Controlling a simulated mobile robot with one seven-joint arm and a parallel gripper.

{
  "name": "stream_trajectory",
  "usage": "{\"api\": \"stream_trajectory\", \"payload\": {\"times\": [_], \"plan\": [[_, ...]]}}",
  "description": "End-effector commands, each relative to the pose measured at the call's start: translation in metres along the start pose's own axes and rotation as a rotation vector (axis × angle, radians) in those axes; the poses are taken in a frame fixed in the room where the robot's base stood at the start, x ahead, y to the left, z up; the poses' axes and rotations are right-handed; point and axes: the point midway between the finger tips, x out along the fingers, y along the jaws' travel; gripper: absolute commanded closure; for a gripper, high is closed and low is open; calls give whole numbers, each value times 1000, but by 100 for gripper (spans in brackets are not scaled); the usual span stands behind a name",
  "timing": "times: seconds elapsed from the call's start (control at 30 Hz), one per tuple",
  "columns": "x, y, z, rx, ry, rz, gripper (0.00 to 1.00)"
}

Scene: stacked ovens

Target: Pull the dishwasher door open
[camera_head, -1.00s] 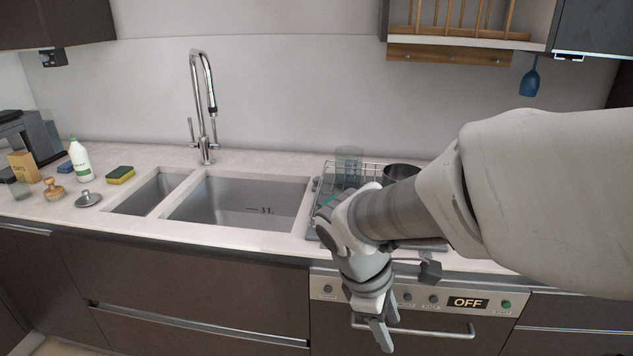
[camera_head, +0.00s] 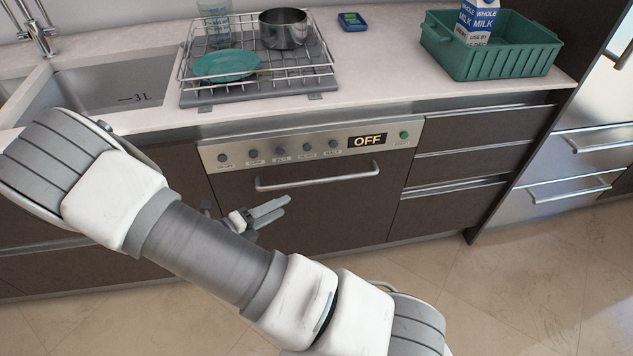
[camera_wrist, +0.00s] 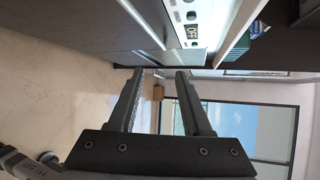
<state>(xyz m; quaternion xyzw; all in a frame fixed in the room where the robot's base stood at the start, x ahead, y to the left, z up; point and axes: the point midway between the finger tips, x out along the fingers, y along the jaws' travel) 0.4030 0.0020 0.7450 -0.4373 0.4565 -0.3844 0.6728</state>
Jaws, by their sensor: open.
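The dishwasher door (camera_head: 340,214) is a dark brown front below a silver control panel (camera_head: 300,149) with several knobs and an "OFF" display. It looks shut and flush with the cabinets. Its silver bar handle (camera_head: 317,177) runs across the top of the door. My gripper (camera_head: 284,208) is open and empty, in front of the door and below the left half of the handle, not around it. In the wrist view my two fingers (camera_wrist: 160,74) are spread with nothing between them. The panel (camera_wrist: 191,30) shows sideways at the top there.
On the counter above stand a wire dish rack (camera_head: 258,72) with a green plate (camera_head: 226,66) and a metal pot (camera_head: 284,28), and a green crate (camera_head: 490,62) with a milk carton. Drawers (camera_head: 474,152) are to the right. The tiled floor (camera_head: 500,285) in front is clear.

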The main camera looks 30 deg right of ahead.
Motion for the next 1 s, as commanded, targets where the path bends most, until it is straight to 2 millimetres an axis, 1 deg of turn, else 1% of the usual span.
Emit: {"api": "stream_trajectory", "payload": {"times": [0.03, 0.1, 0.2, 0.3, 0.43, 0.57, 1.0], "plan": [[3, 19, -1, -91, -47, -32, 51], [5, 34, 2, -196, -100, -67, 51], [7, 49, 4, -307, -154, -107, 51], [8, 57, 5, -369, -185, -130, 51], [12, 59, 7, -393, -196, -140, 51], [28, 58, 10, -392, -193, -140, 51], [121, 50, 29, -389, -190, -139, 51]]}}
